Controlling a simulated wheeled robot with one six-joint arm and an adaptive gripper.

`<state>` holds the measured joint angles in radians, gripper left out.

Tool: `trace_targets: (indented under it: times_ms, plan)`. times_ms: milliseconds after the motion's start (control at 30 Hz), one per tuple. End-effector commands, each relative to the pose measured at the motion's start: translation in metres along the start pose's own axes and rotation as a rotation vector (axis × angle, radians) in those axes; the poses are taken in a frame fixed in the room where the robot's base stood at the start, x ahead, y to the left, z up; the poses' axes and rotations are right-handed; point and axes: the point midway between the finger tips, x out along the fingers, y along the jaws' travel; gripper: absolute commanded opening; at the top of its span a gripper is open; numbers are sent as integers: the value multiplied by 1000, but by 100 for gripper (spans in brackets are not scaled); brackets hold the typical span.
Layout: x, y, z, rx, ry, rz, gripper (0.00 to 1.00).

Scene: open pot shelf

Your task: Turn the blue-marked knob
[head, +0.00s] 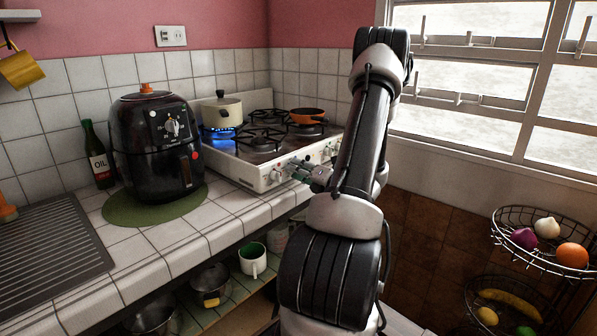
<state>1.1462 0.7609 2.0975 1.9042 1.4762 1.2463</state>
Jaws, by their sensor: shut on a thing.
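The white stove (255,180) stands on the tiled counter with a row of knobs along its front panel. Another knob (275,177) shows just left of the gripper, and a further knob (327,153) shows to the right behind the arm.
A black air fryer (155,145) stands on a green mat (120,212) left of the stove, beside an oil bottle (97,155). An orange pan (307,115) sits on a rear burner. A shelf below holds a mug (253,260) and pots. A wire fruit basket (520,258) is at right.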

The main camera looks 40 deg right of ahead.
Motion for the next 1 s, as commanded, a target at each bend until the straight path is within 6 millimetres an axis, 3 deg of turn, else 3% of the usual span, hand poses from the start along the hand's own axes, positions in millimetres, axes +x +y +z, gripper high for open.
trace_targets:
  times_ms: [1000]
  plan:
    - [0, 0, -1, -962, 2, -2, 6]
